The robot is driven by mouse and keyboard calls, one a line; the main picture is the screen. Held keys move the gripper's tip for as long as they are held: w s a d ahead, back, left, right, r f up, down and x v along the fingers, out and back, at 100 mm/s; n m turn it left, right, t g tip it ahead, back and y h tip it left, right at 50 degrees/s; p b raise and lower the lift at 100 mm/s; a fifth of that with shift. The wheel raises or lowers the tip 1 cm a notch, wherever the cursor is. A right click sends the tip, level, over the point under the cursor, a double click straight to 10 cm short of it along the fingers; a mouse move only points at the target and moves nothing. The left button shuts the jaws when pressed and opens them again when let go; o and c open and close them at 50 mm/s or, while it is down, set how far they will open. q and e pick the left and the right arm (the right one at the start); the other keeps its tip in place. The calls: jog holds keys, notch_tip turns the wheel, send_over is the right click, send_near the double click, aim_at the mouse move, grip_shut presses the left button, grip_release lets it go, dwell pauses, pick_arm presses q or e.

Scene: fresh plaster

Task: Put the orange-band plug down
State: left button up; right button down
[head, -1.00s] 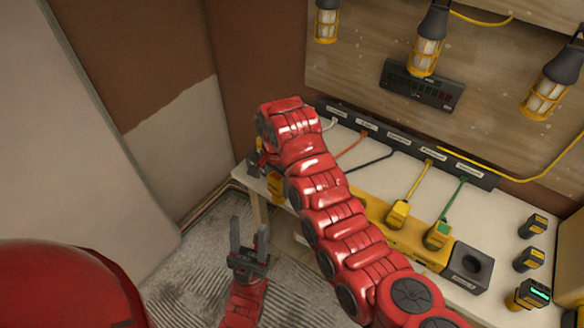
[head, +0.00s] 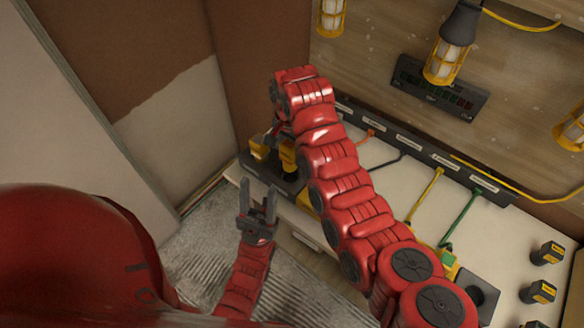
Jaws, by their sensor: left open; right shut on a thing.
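My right arm crosses the bench from the lower right. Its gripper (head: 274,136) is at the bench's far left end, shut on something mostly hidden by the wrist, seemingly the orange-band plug. Two yellow bodies, one at left (head: 258,149) and one at right (head: 288,153), show just under the fingers, above a dark tray (head: 257,170). I cannot tell which is held or whether it touches the tray; no orange band shows. An orange cord (head: 364,138) runs from the socket strip behind my arm. My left gripper (head: 257,202) is open and empty, in front of the bench.
The labelled dark socket strip (head: 440,157) runs along the bench's back, with yellow (head: 424,195) and green (head: 460,217) cords. Several dark and yellow blocks stand at right. A caged lamp (head: 454,45) hangs above. Bare bench top (head: 505,240) lies right of the green cord.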

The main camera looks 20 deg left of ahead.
aim_at(290, 168)
jog(key=shift+s+f, duration=0.25)
jog(key=shift+f, duration=0.75)
jog(key=shift+w+f+p, duration=0.1)
jog(key=shift+f+p, duration=0.3)
notch_tip(290, 168, down, 3)
jog(key=shift+f+p, duration=0.1)
jog(key=shift+p, duration=0.65)
jog(key=shift+f, duration=0.35)
jog(key=shift+w+f, duration=0.1)
jog(key=shift+f, duration=0.1)
jog(key=shift+c, duration=1.2)
grip_release()
jog(key=shift+r, duration=0.1)
